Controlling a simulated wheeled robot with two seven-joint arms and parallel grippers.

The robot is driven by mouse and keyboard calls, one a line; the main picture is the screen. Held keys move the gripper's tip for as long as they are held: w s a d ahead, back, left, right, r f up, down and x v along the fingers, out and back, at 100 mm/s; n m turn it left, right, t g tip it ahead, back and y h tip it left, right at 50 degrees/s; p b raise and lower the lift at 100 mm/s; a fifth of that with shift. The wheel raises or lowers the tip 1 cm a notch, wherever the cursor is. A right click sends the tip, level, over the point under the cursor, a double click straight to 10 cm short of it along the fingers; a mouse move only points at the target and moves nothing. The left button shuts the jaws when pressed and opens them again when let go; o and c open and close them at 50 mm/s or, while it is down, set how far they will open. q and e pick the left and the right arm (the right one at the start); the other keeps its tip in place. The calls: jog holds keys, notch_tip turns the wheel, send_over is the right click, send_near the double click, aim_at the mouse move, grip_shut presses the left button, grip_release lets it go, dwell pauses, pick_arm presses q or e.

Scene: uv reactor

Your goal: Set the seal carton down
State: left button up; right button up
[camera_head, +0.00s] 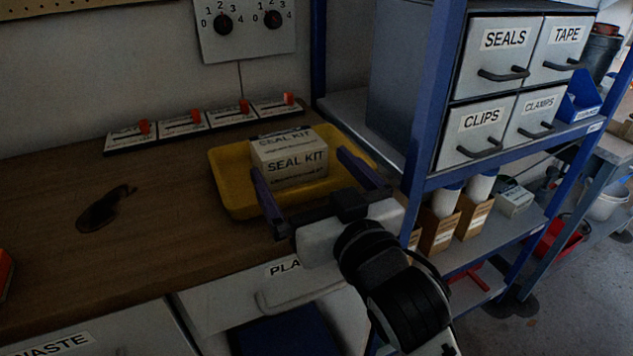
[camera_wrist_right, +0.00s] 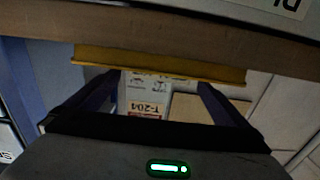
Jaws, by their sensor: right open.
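The seal carton (camera_head: 290,158), a white box marked SEAL KIT, sits upright in the yellow tray (camera_head: 234,200) on the wooden bench. My right gripper (camera_head: 299,163) is open, reaching over the tray's near side. Its dark blue fingers are on either side of the carton's near part, with a visible gap on the right. In the right wrist view the two fingers (camera_wrist_right: 160,88) are apart. The tray's yellow edge (camera_wrist_right: 160,64) crosses above them, and pale labelled surfaces show between them; which is the carton I cannot tell. My left gripper is not in view.
A blue-framed rack (camera_head: 427,130) with labelled drawers stands close on the right. Several switches with red levers (camera_head: 198,122) line the back of the bench. A dark object (camera_head: 105,208) lies on the left; the bench around it is mostly clear.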

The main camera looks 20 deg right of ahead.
jog(key=shift+s+r+p, duration=0.25)
jog(key=shift+s+p, duration=0.45)
jog(key=shift+s, duration=0.15)
jog(key=shift+s+d+f+p, duration=0.1)
jog(key=shift+s+p, duration=0.55)
jog(key=shift+p, duration=0.15)
jog(key=shift+s+f+p, duration=0.1)
jog(key=shift+s+p, duration=0.25)
jog(key=shift+s, duration=0.15)
jog(key=shift+d, duration=0.1)
